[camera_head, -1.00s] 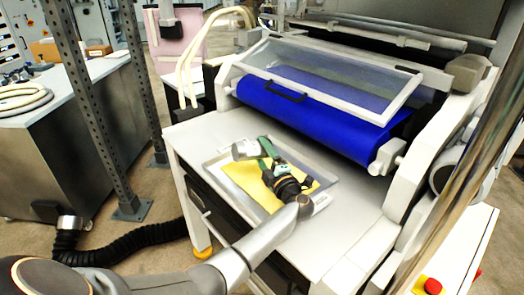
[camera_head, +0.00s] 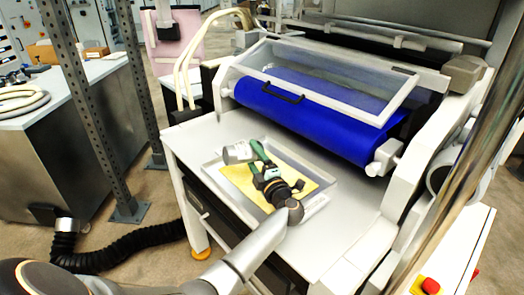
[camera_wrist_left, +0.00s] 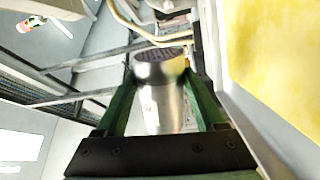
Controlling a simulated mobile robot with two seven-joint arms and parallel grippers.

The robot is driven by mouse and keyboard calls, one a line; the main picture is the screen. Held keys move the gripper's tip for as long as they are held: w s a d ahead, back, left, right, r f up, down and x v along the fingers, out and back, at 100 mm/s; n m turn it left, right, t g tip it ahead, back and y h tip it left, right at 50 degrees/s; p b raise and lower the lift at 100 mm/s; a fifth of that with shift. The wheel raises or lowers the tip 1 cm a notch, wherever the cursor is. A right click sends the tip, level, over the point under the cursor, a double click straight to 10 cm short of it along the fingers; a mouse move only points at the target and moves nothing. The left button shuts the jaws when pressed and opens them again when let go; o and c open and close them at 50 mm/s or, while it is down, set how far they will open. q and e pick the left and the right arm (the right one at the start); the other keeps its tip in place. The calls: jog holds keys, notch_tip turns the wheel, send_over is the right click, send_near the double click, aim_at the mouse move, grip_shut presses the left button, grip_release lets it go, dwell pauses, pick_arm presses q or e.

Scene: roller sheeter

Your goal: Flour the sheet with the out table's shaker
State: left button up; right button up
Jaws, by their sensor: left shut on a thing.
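My left gripper (camera_head: 254,150) is shut on the shaker (camera_head: 236,153), a metal cylinder. The shaker lies on its side in the head view, over the back left part of the tray (camera_head: 211,169). In the left wrist view the shaker (camera_wrist_left: 163,105) sits between the green fingers, its dark perforated top (camera_wrist_left: 162,54) at the far end. The yellow sheet (camera_head: 236,178) lies in the tray, partly hidden under my gripper and wrist. It also shows in the left wrist view (camera_wrist_left: 275,65), right of the shaker. I cannot see any flour falling. My right gripper is out of view.
The tray rests on the grey out table (camera_head: 200,138). Behind it are the blue roller belt (camera_head: 300,118) and a clear guard (camera_head: 330,80). A dark upright post (camera_head: 95,110) stands left. A red stop button (camera_head: 431,285) is at the lower right.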

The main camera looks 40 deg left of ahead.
pick_arm(q)
jog(key=shift+w+d+b, duration=0.1)
jog(key=shift+w+b, duration=0.1)
jog(key=shift+b, duration=0.1)
jog(key=shift+w+d+r, duration=0.1)
jog(key=shift+w+r, duration=0.1)
jog(key=shift+r, duration=0.05)
jog(key=shift+s+a+f+p, duration=0.15)
jog(key=shift+s+a+p, duration=0.1)
jog(key=shift+s+p, duration=0.15)
dwell(0.6)
jog(key=shift+f, duration=0.1)
